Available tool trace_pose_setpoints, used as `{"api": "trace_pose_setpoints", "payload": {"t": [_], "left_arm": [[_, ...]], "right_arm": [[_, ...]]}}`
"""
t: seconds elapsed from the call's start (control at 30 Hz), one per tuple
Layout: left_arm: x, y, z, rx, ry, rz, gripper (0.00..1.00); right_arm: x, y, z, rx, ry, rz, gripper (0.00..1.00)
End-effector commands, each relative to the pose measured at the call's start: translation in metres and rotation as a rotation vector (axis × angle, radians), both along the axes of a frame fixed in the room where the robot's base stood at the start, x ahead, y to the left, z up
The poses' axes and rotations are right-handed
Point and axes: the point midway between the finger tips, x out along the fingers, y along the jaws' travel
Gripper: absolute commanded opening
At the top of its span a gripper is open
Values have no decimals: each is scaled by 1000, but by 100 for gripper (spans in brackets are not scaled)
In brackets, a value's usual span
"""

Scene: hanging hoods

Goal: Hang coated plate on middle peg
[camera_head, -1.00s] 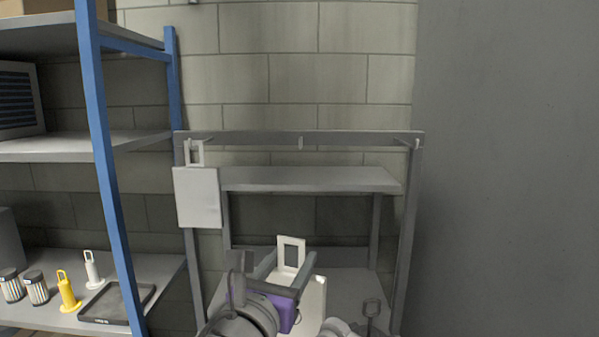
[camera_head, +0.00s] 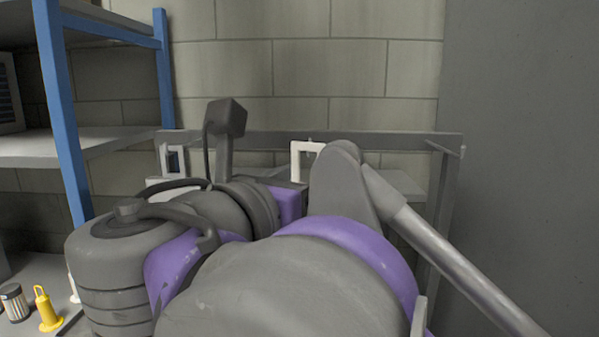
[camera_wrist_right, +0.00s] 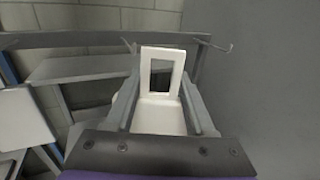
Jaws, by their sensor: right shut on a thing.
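The coated plate is white, with a square loop handle. Its loop (camera_head: 307,150) shows in the head view just below the middle peg (camera_head: 310,140); most of the plate is hidden behind my right arm. In the right wrist view the plate (camera_wrist_right: 160,116) stands upright between the fingers of my right gripper (camera_wrist_right: 161,92), which is shut on it. There the middle peg (camera_wrist_right: 128,45) shows left of the loop, apart from it in the picture. I cannot tell how far the loop is from the peg in depth. My left gripper is not in view.
Another plate hangs at the left end of the rail (camera_head: 390,140); its loop (camera_head: 164,160) shows. The right peg (camera_wrist_right: 228,48) is empty. A blue-posted shelf (camera_head: 60,110) stands at left, with a yellow handled object (camera_head: 46,312). A grey wall (camera_head: 530,130) bounds the right.

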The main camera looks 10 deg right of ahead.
Motion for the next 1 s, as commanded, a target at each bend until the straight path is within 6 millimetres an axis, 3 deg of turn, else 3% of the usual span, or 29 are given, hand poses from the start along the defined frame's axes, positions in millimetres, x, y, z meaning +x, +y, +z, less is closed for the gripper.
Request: {"api": "trace_pose_setpoints", "payload": {"t": [1.0], "left_arm": [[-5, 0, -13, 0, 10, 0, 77]], "right_arm": [[72, -21, -3, -1, -1, 1, 0]]}}
